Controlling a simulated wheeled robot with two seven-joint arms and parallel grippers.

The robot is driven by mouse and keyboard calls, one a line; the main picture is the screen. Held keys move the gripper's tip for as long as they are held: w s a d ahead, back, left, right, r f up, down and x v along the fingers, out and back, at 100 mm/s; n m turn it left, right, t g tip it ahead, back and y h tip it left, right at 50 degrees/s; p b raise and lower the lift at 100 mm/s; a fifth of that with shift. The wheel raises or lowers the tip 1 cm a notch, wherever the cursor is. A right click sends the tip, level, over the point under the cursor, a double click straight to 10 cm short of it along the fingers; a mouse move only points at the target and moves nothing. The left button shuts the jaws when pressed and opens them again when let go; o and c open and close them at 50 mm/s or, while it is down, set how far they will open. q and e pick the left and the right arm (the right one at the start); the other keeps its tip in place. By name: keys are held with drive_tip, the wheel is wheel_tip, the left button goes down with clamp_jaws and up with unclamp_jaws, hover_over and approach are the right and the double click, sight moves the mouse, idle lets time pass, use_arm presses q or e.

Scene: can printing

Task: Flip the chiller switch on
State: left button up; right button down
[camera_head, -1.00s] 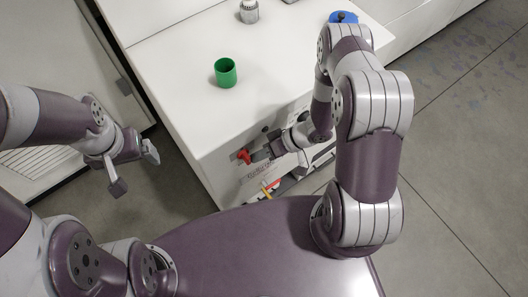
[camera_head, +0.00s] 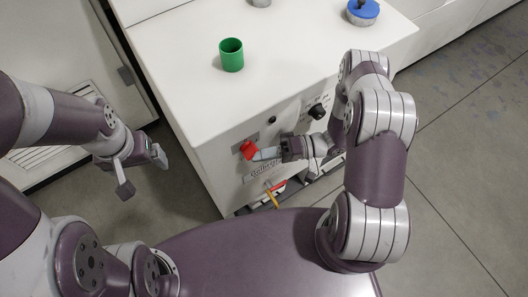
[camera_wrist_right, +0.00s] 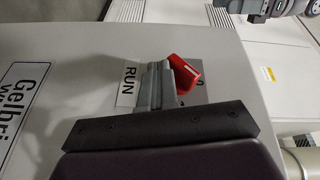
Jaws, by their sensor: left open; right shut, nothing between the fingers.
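The red switch (camera_head: 249,150) is on the front face of the white chiller (camera_head: 190,75). In the right wrist view the red switch knob (camera_wrist_right: 184,73) sits tilted beside a "RUN" label (camera_wrist_right: 129,87). My right gripper (camera_head: 256,154) is shut and empty, its fingertips right at the red switch. In the right wrist view the closed fingers (camera_wrist_right: 158,75) overlap the knob's left edge; I cannot tell whether they touch. My left gripper (camera_head: 143,172) is open and empty, away at the left, beside the chiller.
A green cup (camera_head: 231,55) stands on the chiller top, with a blue-lidded item (camera_head: 362,12) at the back right. A black knob (camera_head: 317,111) is on the front face, right of the switch. A yellow handle (camera_head: 273,194) is below.

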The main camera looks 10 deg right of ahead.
drive_tip(key=shift+s+a+f+m+y+b, duration=0.15)
drive_tip(key=shift+a+m+y+b, duration=0.1)
drive_tip(key=shift+y+b, duration=0.35)
drive_tip(key=shift+w+a+f+m+y+b, duration=0.15)
drive_tip(key=shift+m+y+b, duration=0.2)
drive_tip(key=shift+b, duration=0.3)
drive_tip(key=shift+s, duration=0.1)
idle(0.6)
